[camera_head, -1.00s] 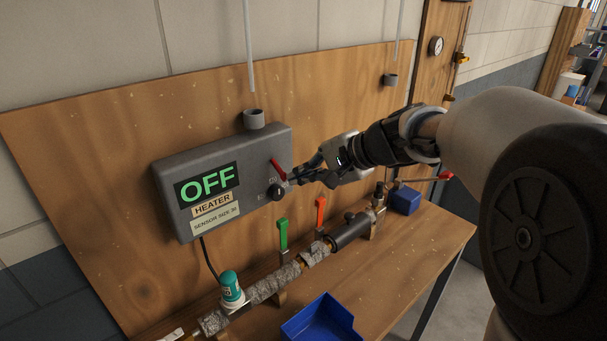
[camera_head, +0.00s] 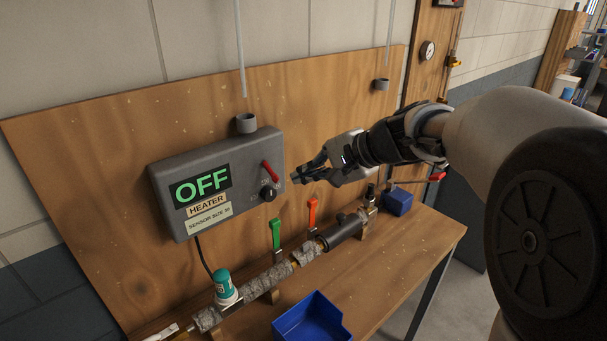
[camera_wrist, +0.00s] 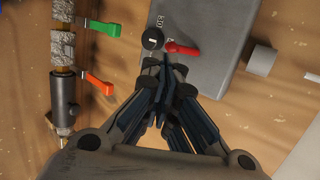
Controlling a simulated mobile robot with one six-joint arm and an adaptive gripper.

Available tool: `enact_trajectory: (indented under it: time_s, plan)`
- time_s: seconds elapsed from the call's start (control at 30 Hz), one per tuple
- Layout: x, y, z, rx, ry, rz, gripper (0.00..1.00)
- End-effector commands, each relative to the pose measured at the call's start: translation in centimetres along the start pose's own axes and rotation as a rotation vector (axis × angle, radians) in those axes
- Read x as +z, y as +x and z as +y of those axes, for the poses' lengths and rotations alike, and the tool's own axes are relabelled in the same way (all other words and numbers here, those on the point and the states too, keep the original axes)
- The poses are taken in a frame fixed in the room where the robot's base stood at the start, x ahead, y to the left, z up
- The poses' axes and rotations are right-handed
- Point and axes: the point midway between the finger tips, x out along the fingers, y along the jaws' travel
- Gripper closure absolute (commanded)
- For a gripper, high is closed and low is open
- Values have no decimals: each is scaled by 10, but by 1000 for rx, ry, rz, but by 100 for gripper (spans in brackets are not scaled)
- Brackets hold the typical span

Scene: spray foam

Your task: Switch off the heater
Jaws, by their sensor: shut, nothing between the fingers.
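The grey heater box (camera_head: 165,180) is mounted on the wooden backboard and its display (camera_head: 203,186) reads "OFF" in green. A "HEATER" label sits under the display. On the box's right side are a red lever (camera_head: 270,171) and a round black knob (camera_head: 269,195). In the wrist view the red lever (camera_wrist: 183,49) and the black knob (camera_wrist: 152,38) lie just beyond my fingertips. My gripper (camera_head: 297,179) is shut and empty, just right of the box and apart from the lever in the head view.
Below the box runs a wrapped pipe (camera_head: 265,283) with a green handle (camera_head: 276,234), an orange handle (camera_head: 312,212) and a teal-capped device (camera_head: 223,284). Blue bins (camera_head: 313,320) stand at the bench front and back right (camera_head: 397,202).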

Motion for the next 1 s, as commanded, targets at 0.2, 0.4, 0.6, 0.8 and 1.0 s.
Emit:
enact_trajectory:
  time_s: [0.2, 0.4, 0.6, 0.8, 1.0]
  plan:
    - [-2, -50, 22, -2, 3, 6, 100]
    - [-3, -79, 37, 0, 2, 4, 100]
    - [-2, -90, 43, 0, 0, 2, 100]
    - [-2, -90, 44, 0, 0, 1, 100]
    - [7, -91, 46, 19, -21, -2, 100]
